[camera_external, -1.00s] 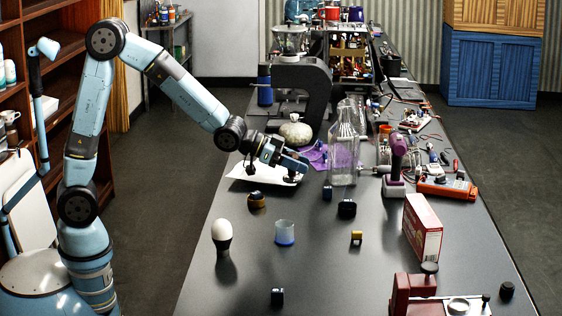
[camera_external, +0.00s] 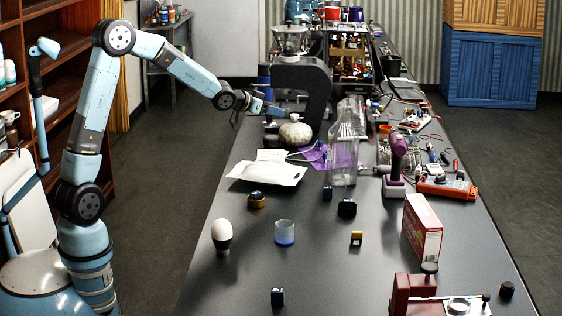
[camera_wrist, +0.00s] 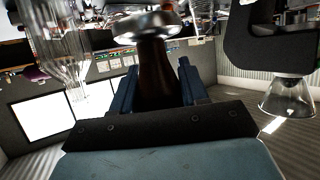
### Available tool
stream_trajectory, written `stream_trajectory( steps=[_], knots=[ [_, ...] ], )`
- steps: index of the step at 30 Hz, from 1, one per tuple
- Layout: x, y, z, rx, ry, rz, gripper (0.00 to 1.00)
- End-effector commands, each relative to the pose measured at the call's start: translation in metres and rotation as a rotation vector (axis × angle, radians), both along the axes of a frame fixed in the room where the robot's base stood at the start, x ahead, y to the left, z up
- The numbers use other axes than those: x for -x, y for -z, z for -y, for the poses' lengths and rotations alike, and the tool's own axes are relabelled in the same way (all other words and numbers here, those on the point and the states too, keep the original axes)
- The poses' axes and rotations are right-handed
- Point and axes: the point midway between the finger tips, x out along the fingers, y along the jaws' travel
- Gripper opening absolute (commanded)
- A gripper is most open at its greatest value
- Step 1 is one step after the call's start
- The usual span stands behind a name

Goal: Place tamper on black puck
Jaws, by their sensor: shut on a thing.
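My gripper (camera_external: 272,108) is raised at the far left of the table, beside the black brewer stand (camera_external: 318,90). In the wrist view my gripper (camera_wrist: 158,85) is shut on the tamper (camera_wrist: 155,72). The tamper has a dark brown handle between the blue fingers and a shiny metal end, which lies at the top of that view. The tamper is too small to make out in the external view. Several small black round things stand on the table, one near the middle (camera_external: 347,208); I cannot tell which is the black puck.
A clear glass vessel (camera_external: 343,145), purple drill (camera_external: 396,165) and red box (camera_external: 422,228) stand to the right.

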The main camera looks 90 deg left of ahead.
Motion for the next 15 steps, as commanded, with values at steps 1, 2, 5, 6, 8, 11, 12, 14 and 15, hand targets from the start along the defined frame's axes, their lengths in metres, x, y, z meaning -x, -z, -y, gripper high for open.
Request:
stream_trajectory(
  steps=[1,2,5,6,8,11,12,14,15],
  knots=[
    [0.013,-0.001,-0.021,-0.001,-0.033,0.0,0.01],
    [0.021,-0.001,-0.032,0.0,-0.051,0.0,0.01],
    [0.046,-0.003,-0.066,-0.002,-0.106,-0.001,0.01],
    [0.055,-0.004,-0.078,-0.002,-0.126,-0.001,0.01],
    [0.069,-0.005,-0.094,-0.002,-0.154,0.0,0.01],
    [0.087,-0.006,-0.115,-0.003,-0.19,-0.001,0.01],
    [0.093,-0.006,-0.121,-0.003,-0.202,-0.002,0.01],
    [0.1,-0.006,-0.129,-0.003,-0.215,-0.002,0.01],
    [0.104,-0.007,-0.132,-0.003,-0.221,-0.003,0.01]
  ],
)
